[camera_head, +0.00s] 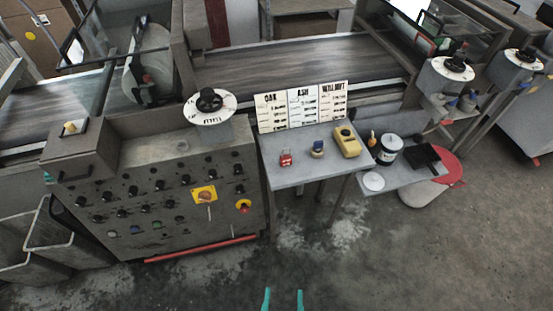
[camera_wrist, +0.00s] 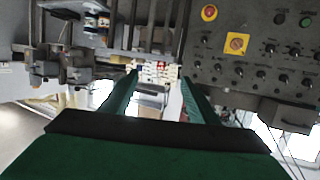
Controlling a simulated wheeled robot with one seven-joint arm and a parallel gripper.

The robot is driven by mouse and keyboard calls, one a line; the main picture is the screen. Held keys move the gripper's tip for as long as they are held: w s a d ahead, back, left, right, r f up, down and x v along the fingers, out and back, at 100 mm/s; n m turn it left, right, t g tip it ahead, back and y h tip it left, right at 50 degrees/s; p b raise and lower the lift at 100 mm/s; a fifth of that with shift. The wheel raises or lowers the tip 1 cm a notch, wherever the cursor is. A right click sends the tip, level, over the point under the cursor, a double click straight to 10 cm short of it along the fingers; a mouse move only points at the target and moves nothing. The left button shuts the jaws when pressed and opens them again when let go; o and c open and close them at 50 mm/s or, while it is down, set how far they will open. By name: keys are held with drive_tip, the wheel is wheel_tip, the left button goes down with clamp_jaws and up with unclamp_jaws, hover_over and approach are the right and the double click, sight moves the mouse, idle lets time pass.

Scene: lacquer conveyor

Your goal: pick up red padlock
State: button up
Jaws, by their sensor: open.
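The red padlock (camera_head: 285,159) sits on the left part of a small grey table (camera_head: 289,177), in front of a standing sign. Next to it on the right are a blue padlock-like item (camera_head: 318,148) and a yellow device (camera_head: 346,141). My gripper (camera_head: 284,298) shows only as two teal fingertips at the bottom edge of the head view, apart and empty, well in front of the table. In the wrist view its green fingers (camera_wrist: 158,78) are spread with nothing between them. I cannot make out the red padlock clearly in the wrist view.
A grey control cabinet (camera_head: 130,185) with knobs stands left of the table. The sign (camera_head: 302,106) stands at the table's back edge. A lower shelf to the right holds a white can (camera_head: 389,150). The concrete floor in front is clear.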

drive_tip(key=d+f+x, duration=0.2)
drive_tip(key=x, duration=1)
drive_tip(key=n+g+y, duration=0.2)
drive_tip(key=n+y, duration=0.2)
approach(287, 160)
drive_tip(key=x, duration=0.5)
drive_tip(key=shift+s+a+f, duration=0.1)
drive_tip(key=shift+a, duration=0.05)
drive_tip(key=shift+x, duration=2.7)
drive_tip(key=c, duration=1.2)
